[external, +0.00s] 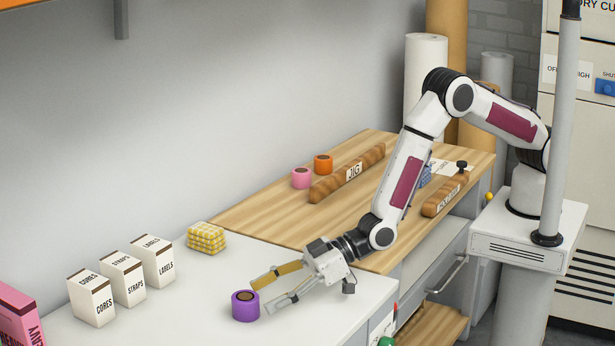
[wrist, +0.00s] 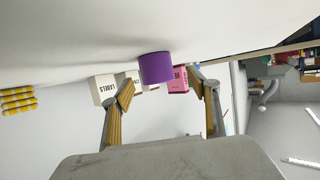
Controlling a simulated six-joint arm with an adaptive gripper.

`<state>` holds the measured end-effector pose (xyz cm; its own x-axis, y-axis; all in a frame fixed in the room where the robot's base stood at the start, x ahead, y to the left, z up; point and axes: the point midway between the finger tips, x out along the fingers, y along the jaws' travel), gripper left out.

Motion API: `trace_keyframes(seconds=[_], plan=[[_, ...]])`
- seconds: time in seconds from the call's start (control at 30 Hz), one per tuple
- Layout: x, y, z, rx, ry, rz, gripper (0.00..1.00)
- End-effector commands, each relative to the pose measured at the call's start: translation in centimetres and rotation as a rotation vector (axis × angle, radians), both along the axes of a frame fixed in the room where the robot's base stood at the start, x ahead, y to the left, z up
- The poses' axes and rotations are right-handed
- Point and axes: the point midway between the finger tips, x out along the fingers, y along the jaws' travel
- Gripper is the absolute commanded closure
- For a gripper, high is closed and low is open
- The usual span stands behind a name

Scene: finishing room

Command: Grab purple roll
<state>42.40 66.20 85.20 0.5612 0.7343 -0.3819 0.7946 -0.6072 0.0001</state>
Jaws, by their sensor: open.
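The purple roll (external: 245,307) stands upright on the white worktop, with a brown core showing at its top. My gripper (external: 260,296) is open and low over the worktop, just right of the roll, its fingers pointing toward it. In the wrist view the purple roll (wrist: 156,68) shows ahead of my open gripper (wrist: 162,88), roughly between the fingertips in the picture. No finger is seen gripping the roll. The exact gap between fingertips and roll is hard to tell.
White boxes marked cores (external: 91,301), straps (external: 122,279) and labels (external: 152,262) stand left of the roll. A yellow checked stack (external: 206,238) sits behind. Pink (external: 301,178) and orange (external: 323,164) rolls stand on the wooden top. A pink box (external: 18,318) is far left.

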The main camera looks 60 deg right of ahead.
Motion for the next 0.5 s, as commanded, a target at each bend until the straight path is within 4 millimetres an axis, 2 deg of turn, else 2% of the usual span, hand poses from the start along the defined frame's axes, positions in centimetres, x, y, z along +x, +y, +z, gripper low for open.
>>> trace_keyframes(seconds=[0.5], plan=[[0.39, 0.31, -0.16, -0.001, 0.001, 0.0, 0.4]])
